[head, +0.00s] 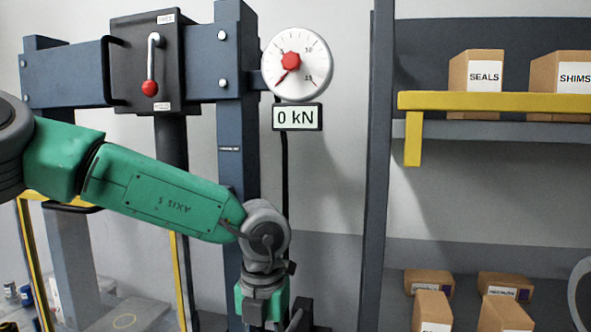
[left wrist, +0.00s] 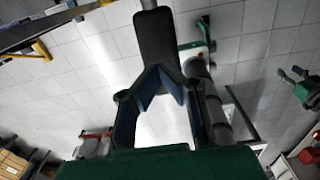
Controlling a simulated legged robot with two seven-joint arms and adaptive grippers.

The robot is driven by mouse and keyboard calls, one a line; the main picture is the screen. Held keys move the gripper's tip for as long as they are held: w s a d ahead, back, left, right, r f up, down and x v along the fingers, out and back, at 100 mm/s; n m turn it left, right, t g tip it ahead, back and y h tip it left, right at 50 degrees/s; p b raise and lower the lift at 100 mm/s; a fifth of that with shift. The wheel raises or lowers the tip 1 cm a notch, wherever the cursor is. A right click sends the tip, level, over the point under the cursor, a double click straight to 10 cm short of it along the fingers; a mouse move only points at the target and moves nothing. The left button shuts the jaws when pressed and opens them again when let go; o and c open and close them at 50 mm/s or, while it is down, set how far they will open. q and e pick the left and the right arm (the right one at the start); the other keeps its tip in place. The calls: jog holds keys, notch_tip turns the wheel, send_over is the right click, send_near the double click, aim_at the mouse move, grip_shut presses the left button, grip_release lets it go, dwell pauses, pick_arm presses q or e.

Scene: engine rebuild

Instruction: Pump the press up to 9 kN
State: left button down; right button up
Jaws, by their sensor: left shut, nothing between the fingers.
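The press (head: 240,170) has a dark blue frame. Its round white gauge (head: 298,62) has a red needle pointing to the lower left, and the display (head: 297,117) reads 0 kN. A lever with a red knob (head: 149,88) hangs down on a black box at the upper left. In the head view my left arm reaches across the press, with the fingers below the picture edge. In the left wrist view my left gripper (left wrist: 160,80) is shut and empty. A black grip on a grey rod (left wrist: 157,40) appears just beyond the fingertips; contact is unclear. My right gripper is out of view.
A grey post (head: 376,160) stands right of the press. A yellow-edged shelf (head: 500,102) holds boxes marked SEALS (head: 476,72) and SHIMS (head: 562,75). More cartons (head: 430,282) sit lower right.

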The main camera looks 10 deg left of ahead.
pick_arm(q)
jog(key=shift+f+b, duration=0.35)
jog(key=shift+f, duration=1.25)
notch_tip(320, 180, down, 14)
jog(key=b, duration=0.5)
notch_tip(320, 180, up, 17)
jog(key=p, duration=0.5)
jog(key=shift+r+p, duration=0.1)
jog(key=shift+p, duration=0.25)
dwell(0.5)
